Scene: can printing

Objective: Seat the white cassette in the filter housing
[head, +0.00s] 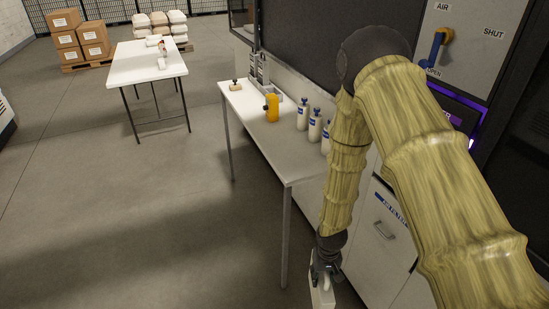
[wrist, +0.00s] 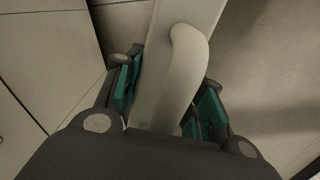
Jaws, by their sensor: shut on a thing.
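My gripper (head: 326,270) hangs low at the bottom of the head view, beside the front of the cabinet. It is shut on the white cassette (head: 322,296), whose lower end is cut off by the picture's edge. In the wrist view the cassette (wrist: 158,70) passes between the green pads of my gripper (wrist: 165,105), and its curved handle (wrist: 188,65) lies between the fingers. The filter housing (head: 385,243) is the white cabinet section labelled "AIR FILTER", with a grey pull handle, to the right of my gripper. Its inside is not visible.
A narrow white table (head: 290,150) with several white bottles and an orange container (head: 272,107) stands beyond my gripper. A red-and-white item lies on a far white table (head: 148,65). An air valve with a blue handle (head: 437,48) is above right. The floor at left is clear.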

